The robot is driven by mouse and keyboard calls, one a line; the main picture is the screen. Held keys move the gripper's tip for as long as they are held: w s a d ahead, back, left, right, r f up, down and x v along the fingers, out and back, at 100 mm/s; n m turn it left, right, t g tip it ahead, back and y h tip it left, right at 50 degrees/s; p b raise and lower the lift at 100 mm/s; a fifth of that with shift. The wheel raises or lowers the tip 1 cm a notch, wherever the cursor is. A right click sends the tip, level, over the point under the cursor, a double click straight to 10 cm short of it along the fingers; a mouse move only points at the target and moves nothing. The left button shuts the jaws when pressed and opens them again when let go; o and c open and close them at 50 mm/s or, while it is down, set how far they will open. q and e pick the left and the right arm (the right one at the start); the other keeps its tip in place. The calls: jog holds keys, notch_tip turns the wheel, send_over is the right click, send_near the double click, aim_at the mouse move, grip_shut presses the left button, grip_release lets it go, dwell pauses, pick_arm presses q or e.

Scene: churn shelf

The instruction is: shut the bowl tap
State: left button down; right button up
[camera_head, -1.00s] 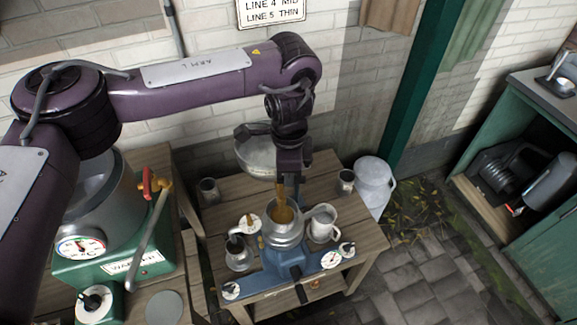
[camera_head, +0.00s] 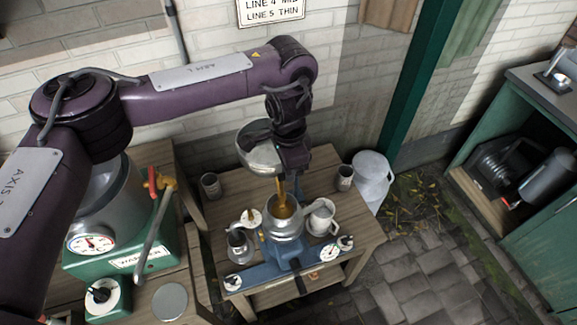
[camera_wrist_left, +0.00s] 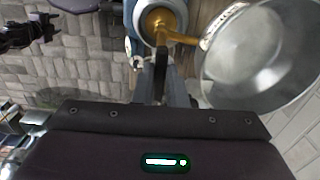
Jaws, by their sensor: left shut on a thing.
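The metal bowl (camera_head: 260,155) sits above the blue separator (camera_head: 290,248), with its metal top pan (camera_head: 285,213) underneath. A golden tap or stream (camera_head: 281,187) reaches from the bowl down toward the pan; I cannot tell tap from liquid. It also shows golden in the left wrist view (camera_wrist_left: 182,38), beside the bowl (camera_wrist_left: 262,55). My left gripper (camera_head: 298,186) is at the right front of the bowl, close beside the golden part. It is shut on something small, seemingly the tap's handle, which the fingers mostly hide. My right gripper is not in view.
A white jug (camera_head: 321,218) and metal cups stand around the separator on the wooden table (camera_head: 225,210). A green warmer with a gauge (camera_head: 92,243) and a red-handled tap stands left. A milk churn (camera_head: 372,178) stands right.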

pick_arm(q)
jog(key=shift+w+r, duration=0.1)
jog(key=shift+w, duration=0.05)
jog(key=c, duration=1.5)
grip_release()
jog(key=shift+o, duration=0.2)
notch_tip(320, 180, up, 8)
jog(key=shift+f+b, duration=0.15)
jog(key=shift+b, duration=0.25)
